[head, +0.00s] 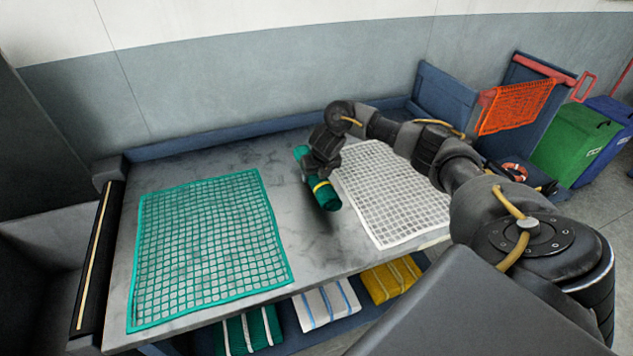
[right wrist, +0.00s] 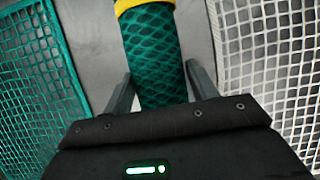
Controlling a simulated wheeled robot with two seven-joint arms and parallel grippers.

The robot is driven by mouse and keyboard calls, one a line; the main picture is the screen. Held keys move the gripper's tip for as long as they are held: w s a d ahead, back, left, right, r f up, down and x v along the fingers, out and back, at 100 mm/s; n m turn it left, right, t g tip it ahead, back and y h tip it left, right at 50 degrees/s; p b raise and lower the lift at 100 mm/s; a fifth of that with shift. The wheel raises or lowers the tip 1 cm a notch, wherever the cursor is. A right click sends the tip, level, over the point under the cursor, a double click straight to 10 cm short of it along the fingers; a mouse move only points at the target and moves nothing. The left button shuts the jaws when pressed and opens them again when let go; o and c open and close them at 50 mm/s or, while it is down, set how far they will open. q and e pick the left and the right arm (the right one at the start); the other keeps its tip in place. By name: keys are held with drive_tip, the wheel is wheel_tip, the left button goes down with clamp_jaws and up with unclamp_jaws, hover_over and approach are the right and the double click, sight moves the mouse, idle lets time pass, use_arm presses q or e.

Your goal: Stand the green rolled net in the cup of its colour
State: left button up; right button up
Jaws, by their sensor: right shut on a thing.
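The green rolled net (head: 328,197) is a dark green roll with a yellow band, over the middle of the grey table between the two flat nets. My right gripper (head: 318,168) is shut on it, and the roll's lower end points toward the front of the table. I cannot tell whether the roll touches the table. In the right wrist view the roll (right wrist: 150,60) lies between the two fingers of my right gripper (right wrist: 160,88), its yellow band at the top edge. I see no cup in either view. My left gripper is not in view.
A flat green net (head: 205,245) lies on the table's left, a flat white net (head: 395,195) on its right. An orange net (head: 515,105) hangs at the back right, near a green bin (head: 572,140).

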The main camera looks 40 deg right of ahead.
wheel_tip(320, 180, down, 3)
drive_tip(key=shift+r, duration=0.1)
drive_tip(key=o, duration=1.5)
drive_tip(key=p+v, duration=0.2)
drive_tip(key=v, duration=0.9)
drive_tip(key=shift+w, duration=0.15)
drive_tip(key=shift+s+a+r+p, duration=0.1)
drive_tip(key=shift+s+r+p, duration=0.25)
drive_tip(key=shift+r, duration=0.1)
